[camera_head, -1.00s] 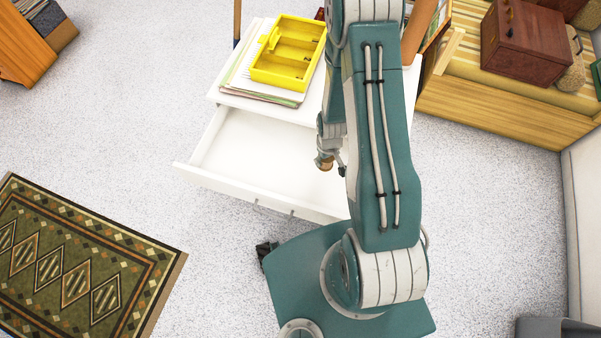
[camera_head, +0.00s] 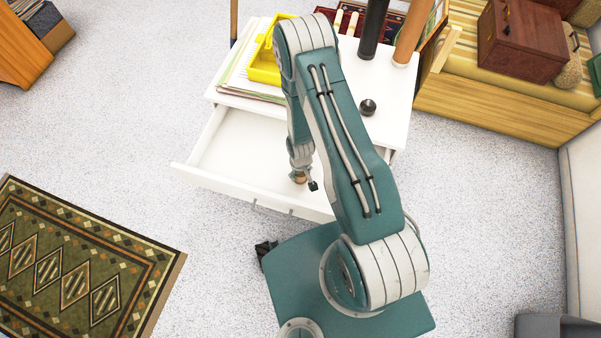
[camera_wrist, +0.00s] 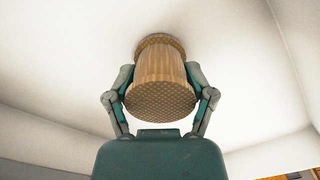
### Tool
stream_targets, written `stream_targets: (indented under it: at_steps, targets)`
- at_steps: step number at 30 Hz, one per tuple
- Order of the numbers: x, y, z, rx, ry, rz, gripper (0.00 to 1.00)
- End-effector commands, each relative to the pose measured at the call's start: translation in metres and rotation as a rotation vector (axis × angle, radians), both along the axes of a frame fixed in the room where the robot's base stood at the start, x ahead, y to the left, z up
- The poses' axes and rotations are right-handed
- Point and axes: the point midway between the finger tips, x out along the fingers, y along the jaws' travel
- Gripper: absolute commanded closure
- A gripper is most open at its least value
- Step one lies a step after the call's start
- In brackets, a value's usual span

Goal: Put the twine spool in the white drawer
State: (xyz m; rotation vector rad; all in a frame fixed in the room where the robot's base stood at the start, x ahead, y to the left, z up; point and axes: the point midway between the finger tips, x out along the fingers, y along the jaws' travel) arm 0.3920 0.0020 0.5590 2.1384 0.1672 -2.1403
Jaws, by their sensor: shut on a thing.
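The white drawer (camera_head: 232,158) is pulled out from the white cabinet, open at the top, and looks empty in the part that shows. My gripper (camera_wrist: 160,87) is shut on the twine spool (camera_wrist: 160,75), a tan ribbed cylinder with a wider rim. In the wrist view the spool sits between both fingers, with the drawer's white floor and walls around it. In the head view the spool (camera_head: 299,177) shows as a small brown piece below my wrist, over the right part of the drawer. I cannot tell if it touches the drawer floor.
On the cabinet top (camera_head: 388,130) stand a yellow tray (camera_head: 264,66) on a stack of papers (camera_head: 238,82), a dark round knob-like object (camera_head: 368,107) and dark and brown posts. The drawer's front panel (camera_head: 240,192) stands between the drawer's inside and my base.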

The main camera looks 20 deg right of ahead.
Motion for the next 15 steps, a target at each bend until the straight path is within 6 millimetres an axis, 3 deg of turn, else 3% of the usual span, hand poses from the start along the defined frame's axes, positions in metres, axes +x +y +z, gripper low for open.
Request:
stream_targets:
  at_steps: [5,6,8,15]
  targets:
    - [-0.0002,-0.0001,-0.0018,0.000,0.001,0.000,0.81]
    - [-0.0002,-0.0001,-0.0021,0.000,0.001,0.000,0.22]
    - [-0.0001,-0.0001,-0.0019,0.000,0.001,0.000,0.00]
    - [-0.0001,-0.0002,-0.0017,0.000,0.000,0.000,0.00]
